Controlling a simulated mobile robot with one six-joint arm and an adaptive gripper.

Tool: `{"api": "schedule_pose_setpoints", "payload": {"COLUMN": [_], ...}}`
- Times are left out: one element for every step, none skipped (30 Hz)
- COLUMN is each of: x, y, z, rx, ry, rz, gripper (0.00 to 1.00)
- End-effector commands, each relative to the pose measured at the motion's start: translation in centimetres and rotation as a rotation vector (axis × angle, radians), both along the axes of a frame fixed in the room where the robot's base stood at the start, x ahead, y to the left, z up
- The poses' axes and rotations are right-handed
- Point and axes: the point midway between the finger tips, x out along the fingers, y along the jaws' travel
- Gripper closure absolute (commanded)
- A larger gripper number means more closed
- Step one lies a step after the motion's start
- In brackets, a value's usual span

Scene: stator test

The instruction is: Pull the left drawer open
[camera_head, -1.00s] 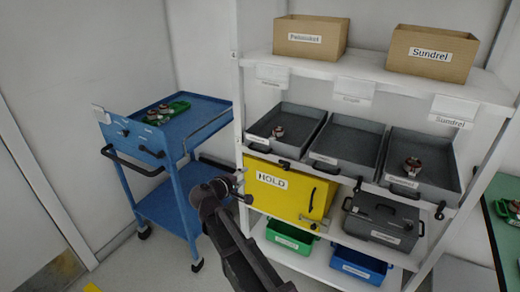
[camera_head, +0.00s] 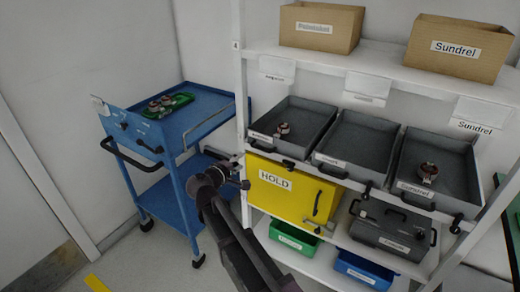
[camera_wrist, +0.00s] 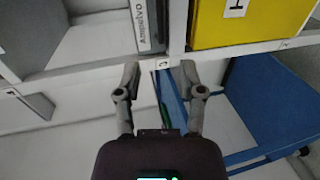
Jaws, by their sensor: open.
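The left drawer (camera_head: 306,112) is a grey open-topped tray at the left end of the middle shelf row, with a small metal-and-red part (camera_head: 283,129) in it. Its front is about level with the two trays beside it. A dark handle (camera_head: 288,163) shows low at its front. In the wrist view, a grey front with the label "Ampulvo" (camera_wrist: 146,26) stands sideways at the top. My gripper (camera_head: 242,171) is open and empty, left of the drawer handle by the white upright. In the wrist view, my gripper (camera_wrist: 160,74) has its fingertips apart near the white shelf edge.
A yellow HOLD cabinet (camera_head: 290,200) is under the drawer. The middle tray (camera_head: 355,140) and right tray (camera_head: 440,175) are alongside. A blue cart (camera_head: 180,190) stands close on the left. Green and blue bins are below; cardboard boxes are above.

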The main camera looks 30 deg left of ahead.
Motion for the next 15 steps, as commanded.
{"api": "schedule_pose_setpoints", "payload": {"x": [0.0,0.1,0.1,0.2,0.3,0.5,0.7,0.9,1.2,1.5,1.8,2.2,2.5,2.9,3.4], "y": [0.0,0.0,0.0,0.0,0.0,0.0,0.0,0.0,0.0,0.0,0.0,-0.1,-0.1,-0.1,-0.1], "z": [0.0,0.0,-0.1,-0.1,-0.1,-0.2,-0.2,-0.3,-0.3,-0.4,-0.5,-0.6,-0.7,-0.8,-0.9], "rx": [0.000,0.000,0.000,0.000,0.000,0.000,0.000,0.000,0.000,0.000,0.001,0.001,0.001,0.001,0.001], "ry": [0.000,0.000,0.000,0.000,0.000,0.000,0.000,0.000,0.000,0.000,0.000,0.000,0.000,0.000,0.000], "rz": [0.000,0.000,0.000,0.000,0.000,0.000,0.000,-0.001,-0.001,-0.001,-0.001,-0.001,-0.001,-0.001,-0.001], "gripper": [0.49,0.49,0.49,0.49,0.49,0.49,0.49,0.49,0.49,0.49,0.49,0.49,0.49,0.49,0.49]}}
